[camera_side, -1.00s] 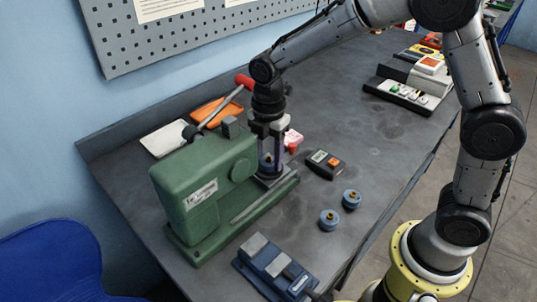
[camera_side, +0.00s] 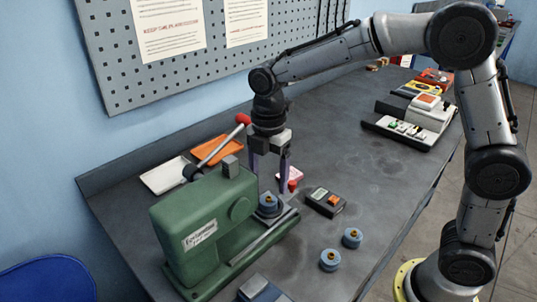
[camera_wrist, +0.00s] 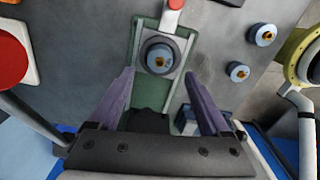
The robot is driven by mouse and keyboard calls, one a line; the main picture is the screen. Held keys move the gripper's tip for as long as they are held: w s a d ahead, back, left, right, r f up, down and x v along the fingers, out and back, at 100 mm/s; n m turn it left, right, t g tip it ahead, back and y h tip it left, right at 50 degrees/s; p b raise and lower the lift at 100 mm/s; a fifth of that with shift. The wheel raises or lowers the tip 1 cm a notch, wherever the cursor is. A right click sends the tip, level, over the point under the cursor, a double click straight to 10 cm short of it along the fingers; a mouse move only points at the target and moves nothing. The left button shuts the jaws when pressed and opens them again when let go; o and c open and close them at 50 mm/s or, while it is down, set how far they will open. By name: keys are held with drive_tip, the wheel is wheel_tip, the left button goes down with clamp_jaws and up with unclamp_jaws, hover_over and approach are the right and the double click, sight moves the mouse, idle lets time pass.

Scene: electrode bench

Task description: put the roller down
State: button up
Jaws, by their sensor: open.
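A blue roller (camera_side: 268,203) with a brass centre sits upright on the dark round seat at the front of the green machine (camera_side: 205,225). In the wrist view the roller (camera_wrist: 160,57) lies centred ahead of my fingers on the machine's grey plate. My gripper (camera_side: 270,182) is open and empty, pointing down just above the roller. Its purple fingers (camera_wrist: 159,76) stand wide to either side, clear of it. Two similar blue rollers (camera_side: 330,259) (camera_side: 352,237) stand on the bench to the right.
The machine's lever with a red knob (camera_side: 243,118) rises close to my gripper's left. Orange (camera_side: 216,149) and white (camera_side: 165,176) trays lie behind. The bench's middle right is clear.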

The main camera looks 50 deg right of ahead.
sight(268, 198)
wheel_tip(268, 198, up, 7)
drive_tip(key=s+d+r+m+t, duration=0.3)
drive_tip(key=s+d+m, duration=0.3)
drive_tip(key=s+m, duration=0.5)
drive_tip(key=s+d+f+m+t, duration=0.1)
drive_tip(key=s+m, duration=0.3)
drive_tip(key=s, duration=0.1)
drive_tip(key=s+d+f+m+t, duration=0.1)
drive_tip(key=s+d+f+m, duration=0.1)
drive_tip(key=s+m, duration=0.2)
drive_tip(key=s, duration=0.2)
drive_tip(key=shift+s+f+m+t, duration=0.3)
drive_tip(key=shift+m, duration=0.1)
